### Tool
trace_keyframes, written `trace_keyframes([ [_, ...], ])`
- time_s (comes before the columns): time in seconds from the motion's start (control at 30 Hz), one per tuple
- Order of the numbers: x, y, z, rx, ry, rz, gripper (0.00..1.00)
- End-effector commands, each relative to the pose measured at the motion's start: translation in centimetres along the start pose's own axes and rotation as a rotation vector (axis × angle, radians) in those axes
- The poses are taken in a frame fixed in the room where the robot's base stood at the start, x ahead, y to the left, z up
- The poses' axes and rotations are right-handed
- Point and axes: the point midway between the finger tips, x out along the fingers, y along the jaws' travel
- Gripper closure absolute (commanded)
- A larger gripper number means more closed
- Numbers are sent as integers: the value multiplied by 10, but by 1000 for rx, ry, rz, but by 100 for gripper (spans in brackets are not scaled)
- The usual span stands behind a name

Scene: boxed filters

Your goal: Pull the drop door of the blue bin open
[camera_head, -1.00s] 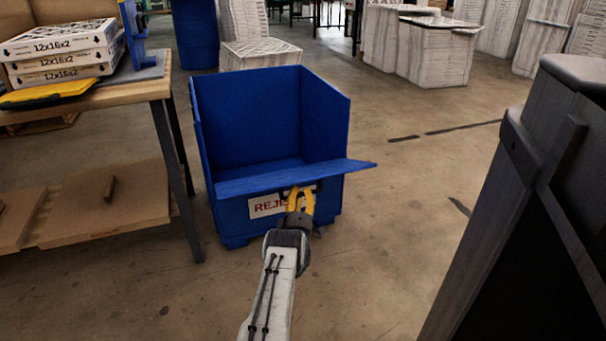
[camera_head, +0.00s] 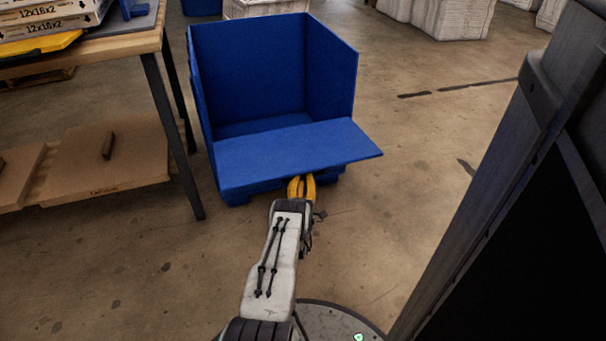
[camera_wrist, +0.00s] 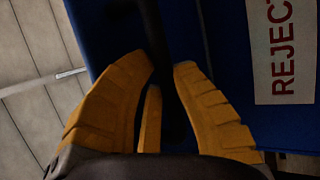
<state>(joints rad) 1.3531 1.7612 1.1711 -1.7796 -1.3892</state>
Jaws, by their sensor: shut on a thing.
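The blue bin (camera_head: 255,65) stands on the floor, its inside in view. Its drop door (camera_head: 297,155) is tipped outward and down toward me, its broad inner face showing and its front edge apart from the floor. My gripper (camera_head: 302,187) is just below the door's front edge, right of its middle. In the wrist view, the yellow fingers (camera_wrist: 168,75) are shut around a dark bar handle (camera_wrist: 150,28). A white REJECT label (camera_wrist: 285,50) lies beside the handle on a blue surface. The door hides the gripped handle in the head view.
A wooden workbench (camera_head: 110,47) with boxed filters (camera_head: 50,20) stands left, its dark leg close to the bin. A large dark grey structure (camera_head: 500,190) fills the right. Floor between is open. White stacks (camera_head: 440,15) stand at the back right.

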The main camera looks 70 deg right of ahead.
Motion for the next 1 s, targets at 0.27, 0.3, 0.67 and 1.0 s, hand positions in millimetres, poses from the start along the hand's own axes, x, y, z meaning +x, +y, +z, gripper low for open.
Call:
trace_keyframes([
  [0.27, -4, -1, 7, -3, -10, -2, 73],
  [0.3, -3, 0, 6, -3, -10, -2, 70],
  [0.67, -1, 1, 3, -2, -4, 3, 50],
  [1.0, 6, 12, 0, -1, -3, 5, 50],
])
